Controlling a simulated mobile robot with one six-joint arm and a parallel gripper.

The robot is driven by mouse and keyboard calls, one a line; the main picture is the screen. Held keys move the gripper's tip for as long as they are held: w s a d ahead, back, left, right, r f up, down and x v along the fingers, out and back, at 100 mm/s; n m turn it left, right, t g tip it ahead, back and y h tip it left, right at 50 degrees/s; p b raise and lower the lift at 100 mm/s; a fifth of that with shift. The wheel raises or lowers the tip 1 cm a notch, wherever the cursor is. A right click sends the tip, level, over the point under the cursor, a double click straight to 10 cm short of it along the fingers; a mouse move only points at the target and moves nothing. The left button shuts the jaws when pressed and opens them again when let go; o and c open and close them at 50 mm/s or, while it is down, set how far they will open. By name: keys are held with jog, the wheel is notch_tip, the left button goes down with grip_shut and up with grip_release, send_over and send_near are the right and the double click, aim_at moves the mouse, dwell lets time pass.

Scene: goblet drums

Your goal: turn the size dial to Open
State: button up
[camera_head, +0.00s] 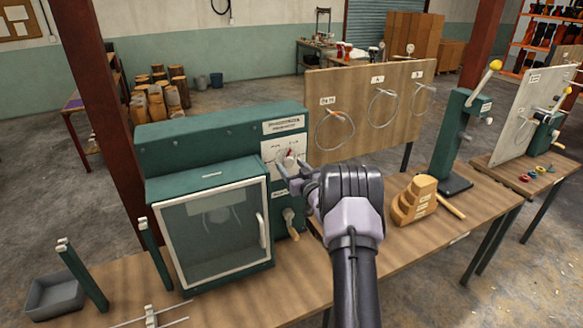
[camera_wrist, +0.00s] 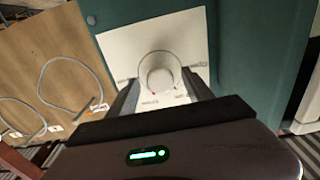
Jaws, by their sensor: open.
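The size dial (camera_head: 290,158) is a small pale knob with a red mark, on a white label plate on the front of a green machine (camera_head: 220,135). In the wrist view the round dial (camera_wrist: 161,78) sits on the white plate (camera_wrist: 120,50), with small lettering around it that I cannot read. My gripper (camera_head: 287,175) is at the plate, just in front of the dial. In the wrist view its two fingers (camera_wrist: 160,95) stand open on either side of the dial. I cannot tell whether they touch it.
Wooden blocks (camera_head: 414,200) and a green lever press (camera_head: 455,145) stand to the right.

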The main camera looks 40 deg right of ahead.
grip_shut()
jog(key=shift+f, duration=0.1)
jog(key=shift+b, duration=0.5)
